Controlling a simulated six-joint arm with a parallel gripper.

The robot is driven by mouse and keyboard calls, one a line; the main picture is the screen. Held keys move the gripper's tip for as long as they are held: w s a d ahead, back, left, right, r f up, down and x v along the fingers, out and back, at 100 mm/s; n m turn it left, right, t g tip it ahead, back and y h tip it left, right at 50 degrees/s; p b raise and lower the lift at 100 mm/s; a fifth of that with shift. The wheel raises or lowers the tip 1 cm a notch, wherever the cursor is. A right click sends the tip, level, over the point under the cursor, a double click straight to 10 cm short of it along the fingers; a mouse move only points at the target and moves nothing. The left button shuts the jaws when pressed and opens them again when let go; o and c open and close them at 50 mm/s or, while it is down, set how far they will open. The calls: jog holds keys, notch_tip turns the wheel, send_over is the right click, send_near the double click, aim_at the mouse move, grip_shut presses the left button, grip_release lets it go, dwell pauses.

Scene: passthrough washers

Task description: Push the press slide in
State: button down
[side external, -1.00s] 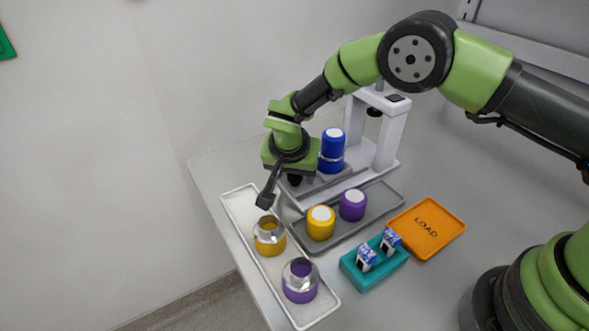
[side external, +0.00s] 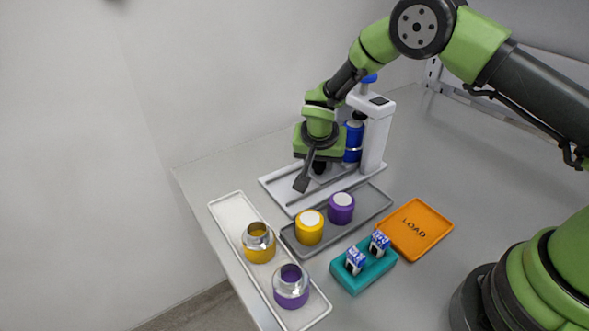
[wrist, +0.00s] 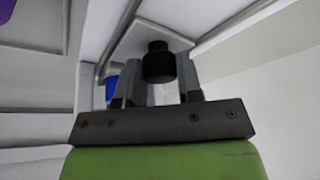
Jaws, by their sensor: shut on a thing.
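The press (side external: 372,130) is a white frame standing on a white base at the back of the table. Its grey slide (side external: 338,172) carries a blue cylinder (side external: 353,146) with a light band, upright under the press head. My gripper (side external: 319,167) is at the front end of the slide, low over the base. It is shut on the slide's black knob (wrist: 158,62), which shows between the fingers in the wrist view. The arm's wrist hides part of the slide and the far side of the blue cylinder.
A grey tray (side external: 366,209) holds yellow and purple capped cylinders. A white tray (side external: 232,212) holds yellow and purple cylinders with metal rings. A teal block (side external: 347,279) with two small blue-white items and an orange LOAD tray (side external: 435,216) stand nearer my base.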

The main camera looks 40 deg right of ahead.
jog(key=shift+d, duration=1.2)
jog(key=c, duration=0.8)
grip_release()
jog(key=shift+a, duration=0.1)
jog(key=shift+r, duration=0.2)
jog(key=v, duration=0.9)
jog(key=shift+s+a+r, duration=0.1)
jog(key=shift+s+r, duration=0.05)
jog(key=shift+r, duration=0.1)
jog(key=shift+r, duration=0.1)
